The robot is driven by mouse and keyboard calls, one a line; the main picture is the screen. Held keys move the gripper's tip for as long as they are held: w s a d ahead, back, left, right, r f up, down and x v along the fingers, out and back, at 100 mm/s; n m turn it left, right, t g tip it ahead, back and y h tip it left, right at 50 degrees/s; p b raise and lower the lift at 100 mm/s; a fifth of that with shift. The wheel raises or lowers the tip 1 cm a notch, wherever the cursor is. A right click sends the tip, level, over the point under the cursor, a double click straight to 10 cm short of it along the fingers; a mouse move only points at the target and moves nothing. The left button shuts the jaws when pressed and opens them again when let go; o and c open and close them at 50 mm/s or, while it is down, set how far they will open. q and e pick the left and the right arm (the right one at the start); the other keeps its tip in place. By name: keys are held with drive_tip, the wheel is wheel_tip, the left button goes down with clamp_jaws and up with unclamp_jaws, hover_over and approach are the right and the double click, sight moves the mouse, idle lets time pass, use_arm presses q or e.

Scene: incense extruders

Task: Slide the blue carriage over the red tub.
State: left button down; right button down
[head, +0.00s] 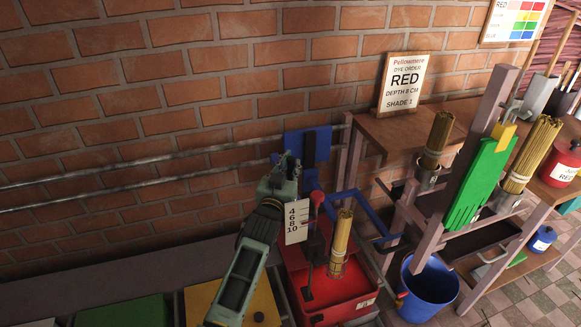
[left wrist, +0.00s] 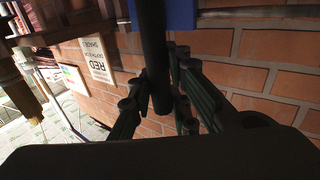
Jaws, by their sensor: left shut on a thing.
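The blue carriage (head: 308,147) has a blue back plate on the wall rails and a blue frame (head: 372,212) reaching forward. The red tub (head: 350,312) lies below it, in line with it in the head view. A bundle of sticks (head: 341,238) stands in a holder over the tub; whether it touches the tub's contents is unclear. My left gripper (head: 287,168) is at the carriage's left side. In the left wrist view its fingers (left wrist: 160,100) are shut around a dark bar (left wrist: 153,45) below a blue plate (left wrist: 181,14). My right gripper is out of view.
A yellow tub (head: 265,300) and a green tub (head: 125,312) lie left of the red one. A white depth scale (head: 297,222) stands beside the carriage. A blue bucket (head: 430,286) and a rack with stick bundles (head: 438,138) and a green glove (head: 480,185) are at right.

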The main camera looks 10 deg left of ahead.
use_arm(q)
drive_tip(key=c, duration=1.6)
unclamp_jaws()
drive_tip(key=shift+d, duration=0.35)
drive_tip(key=shift+c, duration=0.2)
drive_tip(key=shift+a, duration=0.1)
drive_tip(key=shift+s+f, duration=0.1)
drive_tip(key=shift+s, duration=0.15)
drive_tip(key=s, duration=1.1)
drive_tip(key=shift+s+a, duration=0.2)
drive_tip(key=shift+a, duration=0.05)
